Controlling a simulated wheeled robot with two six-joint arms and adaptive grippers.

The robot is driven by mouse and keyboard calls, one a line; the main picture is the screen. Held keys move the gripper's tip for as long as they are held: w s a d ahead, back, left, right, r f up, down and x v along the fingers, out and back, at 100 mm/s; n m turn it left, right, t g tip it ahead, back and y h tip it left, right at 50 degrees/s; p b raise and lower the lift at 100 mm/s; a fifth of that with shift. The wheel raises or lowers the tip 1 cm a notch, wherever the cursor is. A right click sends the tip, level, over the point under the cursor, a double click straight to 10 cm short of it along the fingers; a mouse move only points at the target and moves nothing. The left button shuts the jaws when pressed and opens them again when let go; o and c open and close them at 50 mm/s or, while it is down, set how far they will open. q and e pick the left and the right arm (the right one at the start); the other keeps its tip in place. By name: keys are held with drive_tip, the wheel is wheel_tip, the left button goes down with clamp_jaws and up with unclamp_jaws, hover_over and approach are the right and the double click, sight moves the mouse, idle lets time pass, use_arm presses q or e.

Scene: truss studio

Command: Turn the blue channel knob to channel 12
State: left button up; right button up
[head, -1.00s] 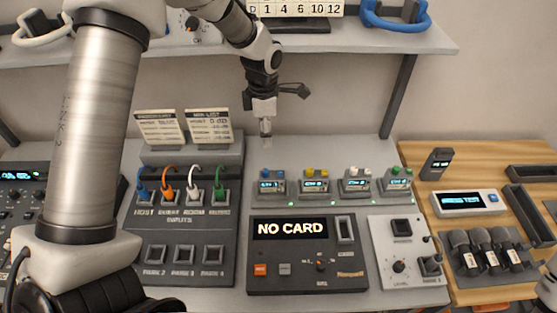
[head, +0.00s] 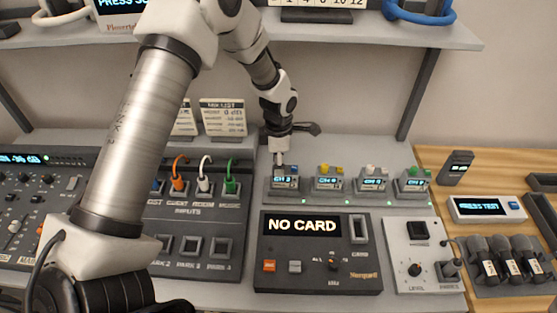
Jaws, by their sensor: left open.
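The leftmost small receiver (head: 285,183) stands at the left end of a row of four on the grey ledge. Its lit display begins with CH; the digits are too small to read surely. The blue knob on its top is mostly hidden by my left gripper (head: 279,160). That gripper points down with its fingertips at or just above the knob; I cannot tell whether they touch it. The gripper is open. My right gripper is not in view.
Yellow, white and green-knobbed receivers (head: 329,184) stand close to the right. In front is a dark console (head: 318,273) reading NO CARD. Coloured cables rise from the input panel (head: 195,225) at the left. A shelf (head: 360,33) overhangs the back.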

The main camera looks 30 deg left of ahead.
use_arm(q)
drive_tip(key=shift+s, duration=0.1)
clamp_jaws()
